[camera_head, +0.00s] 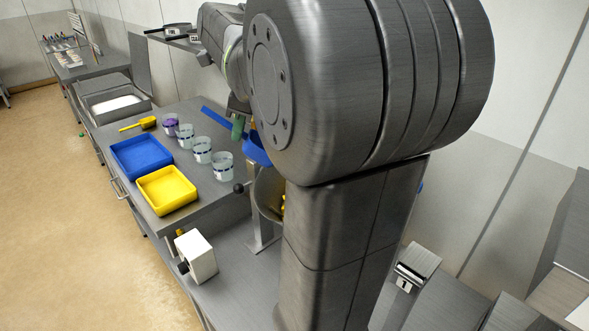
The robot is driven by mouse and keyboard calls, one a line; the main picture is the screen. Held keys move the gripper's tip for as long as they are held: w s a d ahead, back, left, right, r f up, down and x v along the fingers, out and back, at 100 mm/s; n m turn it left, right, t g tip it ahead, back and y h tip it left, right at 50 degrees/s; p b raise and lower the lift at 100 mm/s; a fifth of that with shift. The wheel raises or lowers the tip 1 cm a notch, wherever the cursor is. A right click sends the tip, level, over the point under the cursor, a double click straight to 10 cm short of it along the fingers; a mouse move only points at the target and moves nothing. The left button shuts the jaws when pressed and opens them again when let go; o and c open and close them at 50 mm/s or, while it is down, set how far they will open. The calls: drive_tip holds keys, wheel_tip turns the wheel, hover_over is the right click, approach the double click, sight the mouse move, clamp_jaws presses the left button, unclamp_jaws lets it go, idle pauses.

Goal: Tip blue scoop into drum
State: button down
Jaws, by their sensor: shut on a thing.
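The blue scoop (256,151) is in the head view, just left of my large grey arm link. Its long blue handle slants up to the left, and part of its bowl is hidden behind my arm. My gripper (238,126), with a green finger showing, is shut on the handle. The metal drum (267,197) stands below the scoop on a stand, mostly hidden by my arm. A little yellow material shows at its right side. The scoop's bowl appears above the drum's mouth; I cannot tell its exact tilt or what it holds.
A blue tray (141,157) and a yellow tray (166,190) lie on the grey bench. Several clear beakers (202,150) stand right of them, with a yellow scoop (139,124) behind. A white box (196,257) stands in front of the drum, on a lower surface.

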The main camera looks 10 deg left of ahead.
drive_tip(key=shift+s+a+f+h, duration=0.1)
drive_tip(key=shift+a+f+h, duration=0.25)
drive_tip(key=shift+f, duration=0.45)
drive_tip(key=shift+a, duration=0.3)
drive_tip(key=s+a+f+t+h+p, duration=0.1)
drive_tip(key=a+f+h+p, duration=0.1)
drive_tip(key=a+f+h, duration=0.4)
drive_tip(key=shift+s+a+f+n+t+h, duration=0.3)
drive_tip(key=shift+a+h, duration=0.15)
drive_tip(key=shift+a, duration=0.55)
